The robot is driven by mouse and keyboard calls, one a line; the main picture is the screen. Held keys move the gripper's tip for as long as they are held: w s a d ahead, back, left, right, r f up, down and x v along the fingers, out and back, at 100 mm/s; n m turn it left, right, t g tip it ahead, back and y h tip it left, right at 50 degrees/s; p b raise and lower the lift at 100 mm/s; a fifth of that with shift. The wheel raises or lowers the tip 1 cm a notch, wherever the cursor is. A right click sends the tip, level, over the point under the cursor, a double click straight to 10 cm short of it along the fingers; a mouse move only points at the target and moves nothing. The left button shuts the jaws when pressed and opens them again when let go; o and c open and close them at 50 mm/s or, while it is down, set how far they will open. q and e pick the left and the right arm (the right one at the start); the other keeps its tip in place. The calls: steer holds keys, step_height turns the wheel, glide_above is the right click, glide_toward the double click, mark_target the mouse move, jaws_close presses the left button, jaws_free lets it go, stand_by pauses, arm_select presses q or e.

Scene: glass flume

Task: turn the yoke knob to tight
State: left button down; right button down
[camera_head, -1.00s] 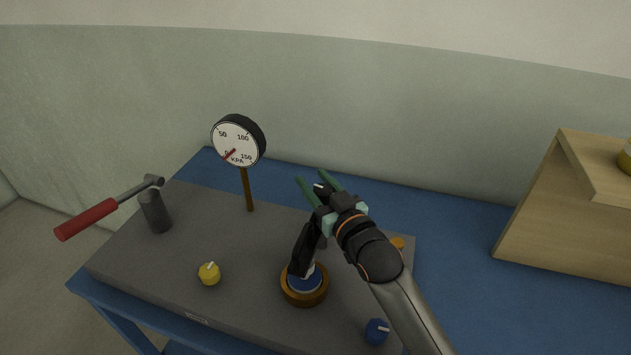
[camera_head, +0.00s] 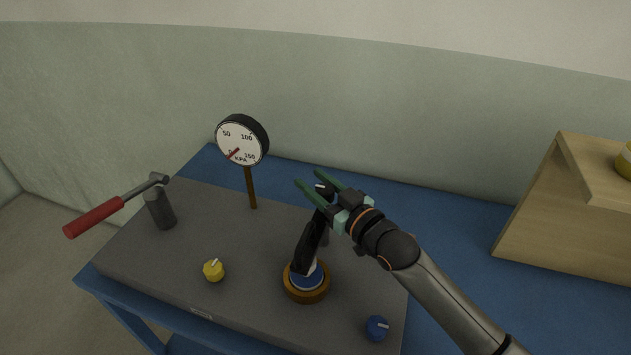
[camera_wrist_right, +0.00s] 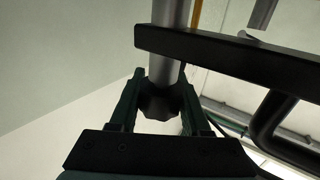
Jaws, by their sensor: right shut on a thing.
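The yoke knob is dark and lobed. In the right wrist view the knob (camera_wrist_right: 160,102) sits between the green fingers at the end of a grey shaft. In the head view only a small part with a white pointer mark (camera_head: 322,188) shows between the fingers. My right gripper (camera_head: 315,185) is shut on it, above the black yoke (camera_head: 309,243). The yoke rises from a brown ring base (camera_head: 306,293) with a blue disc. Any "tight" marking is not visible. My left gripper is not in view.
A round kPa gauge (camera_head: 241,142) stands on a post behind. A red-handled lever (camera_head: 98,216) sits on a grey post at left. A yellow knob (camera_head: 213,270) and a blue knob (camera_head: 377,327) are on the grey bench top (camera_head: 150,265). A wooden box (camera_head: 560,220) stands at right.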

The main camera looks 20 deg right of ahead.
mark_target(331, 197)
steer(key=c, duration=0.7)
jaws_free()
steer(key=shift+o, duration=0.2)
steer(key=shift+s, duration=0.1)
steer(key=b+v, duration=0.1)
steer(key=v, duration=0.9)
steer(key=shift+s+d, duration=0.15)
steer(key=shift+s, duration=0.1)
steer(key=shift+v, duration=0.85)
